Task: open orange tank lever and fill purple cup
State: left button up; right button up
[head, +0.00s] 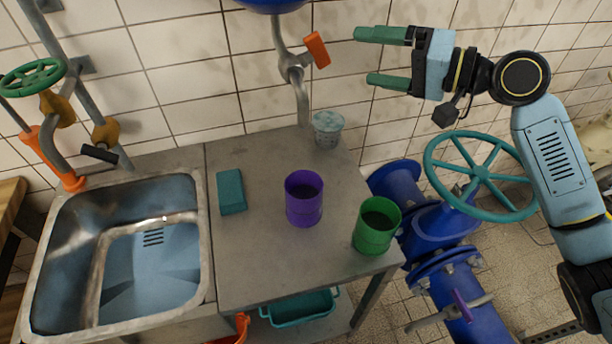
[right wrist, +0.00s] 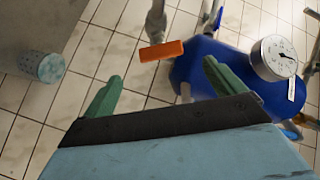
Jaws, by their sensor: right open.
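The orange tank lever (head: 317,49) sits on the grey pipe below the blue tank (head: 272,3). In the right wrist view the lever (right wrist: 162,50) lies ahead of my fingers, with the blue tank (right wrist: 225,78) to its right. The purple cup (head: 304,198) stands upright on the grey counter, away from the spout. My right gripper (head: 368,62) is open and empty, to the right of the lever and apart from it. It also shows open in the right wrist view (right wrist: 158,82). My left gripper is not in view.
A green cup (head: 376,226), a teal sponge (head: 231,192) and a pale patterned cup (head: 327,128) are on the counter (head: 260,255). A sink (head: 120,255) lies left. A teal valve wheel (head: 480,174) and blue pipes stand right. A gauge (right wrist: 274,57) is on the tank.

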aim_at(323, 51)
jog(key=s+d+m+t+p, duration=0.2)
jog(key=s+m+t+p, duration=0.1)
jog(key=s+t+p, duration=0.1)
jog(key=shift+h, duration=0.4)
jog(key=x, duration=0.4)
jog(key=p+x, duration=0.1)
jog(key=x, duration=0.4)
jog(key=f+x, duration=0.1)
jog(key=x, duration=0.4)
jog(key=shift+d+p, duration=0.1)
jog(key=shift+p, duration=0.25)
jog(key=c, duration=1)
jog(key=m+h+p, duration=0.1)
jog(key=p, duration=0.4)
jog(key=m+h+p, duration=0.1)
jog(key=h+p, duration=0.1)
jog(key=p, duration=0.4)
jog(key=shift+r, duration=0.35)
jog(key=shift+f+m+p, duration=0.2)
jog(key=shift+m+p, duration=0.1)
jog(key=shift+p, duration=0.25)
